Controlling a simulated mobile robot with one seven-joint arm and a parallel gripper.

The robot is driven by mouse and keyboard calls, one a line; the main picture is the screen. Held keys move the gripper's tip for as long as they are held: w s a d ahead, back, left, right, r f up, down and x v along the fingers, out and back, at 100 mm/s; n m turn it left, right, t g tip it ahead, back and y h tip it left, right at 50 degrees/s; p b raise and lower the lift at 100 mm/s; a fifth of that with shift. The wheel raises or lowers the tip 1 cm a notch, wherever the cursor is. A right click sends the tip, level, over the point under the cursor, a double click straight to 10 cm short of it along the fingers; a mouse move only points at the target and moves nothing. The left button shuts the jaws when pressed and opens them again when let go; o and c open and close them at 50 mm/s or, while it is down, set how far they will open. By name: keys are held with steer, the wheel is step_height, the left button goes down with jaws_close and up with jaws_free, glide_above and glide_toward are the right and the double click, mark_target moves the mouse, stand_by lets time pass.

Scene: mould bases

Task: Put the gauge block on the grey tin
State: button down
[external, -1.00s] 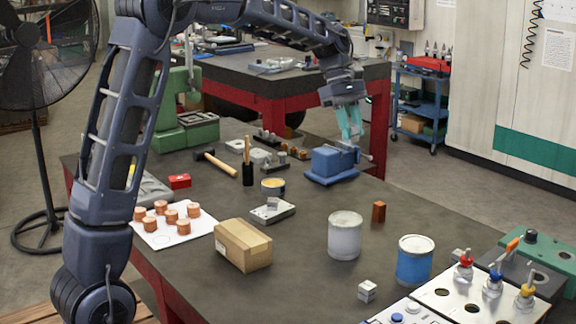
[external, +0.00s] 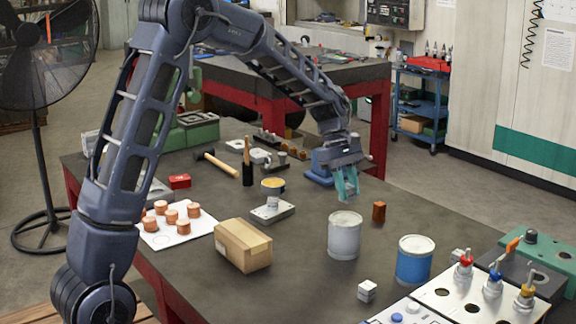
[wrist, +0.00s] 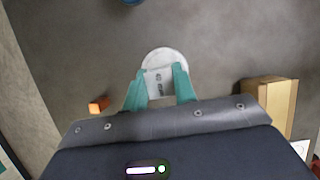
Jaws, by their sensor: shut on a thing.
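My gripper (external: 347,186) is in the air just behind and above the grey tin (external: 344,238) in the external view. In the wrist view my gripper (wrist: 159,88) is shut on a small light-grey block with dark marks, the gauge block (wrist: 157,82). The fingers largely hide the block in the external view. The round pale top of the grey tin (wrist: 165,57) shows beyond the block in the wrist view, partly covered by it. The tin stands upright on the table, and its visible top is clear. I cannot tell the exact gap between block and tin.
A blue tin (external: 414,263) stands right of the grey tin. A brown block (external: 379,211) is close by on the right. A cardboard box (external: 243,246) is to the left, and a small white cube (external: 367,291) in front. A blue vise (external: 319,166) is behind.

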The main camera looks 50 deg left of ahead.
mark_target(346, 218)
steer(key=shift+f, duration=2.35)
steer(key=shift+f, duration=0.1)
steer(key=c, duration=1.1)
jaws_free()
